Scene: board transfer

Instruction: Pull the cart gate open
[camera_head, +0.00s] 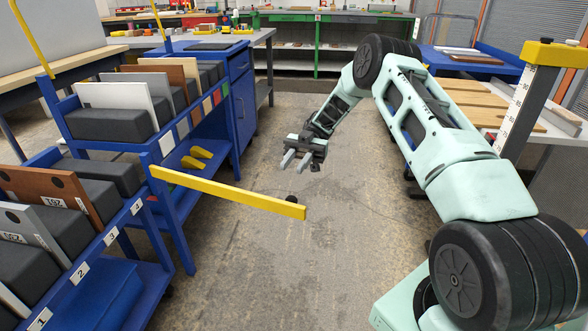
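The cart gate is a long yellow bar (228,193) in the head view. Its left end meets the blue cart (120,158) and it sticks out to the right over the floor. A small dark knob (291,198) shows at the top edge near the bar's free right end. My gripper (295,161) is above and beyond that free end in the picture, with its two grey fingers pointing down-left. The fingers are apart with nothing between them. The gripper does not appear to touch the bar.
The blue cart holds upright boards, including a white board (115,98) and a brown board (50,191), between dark blocks. Yellow clamps (197,158) lie on its lower shelf. A table with wooden slats (480,98) stands at right. The grey floor (290,265) between is clear.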

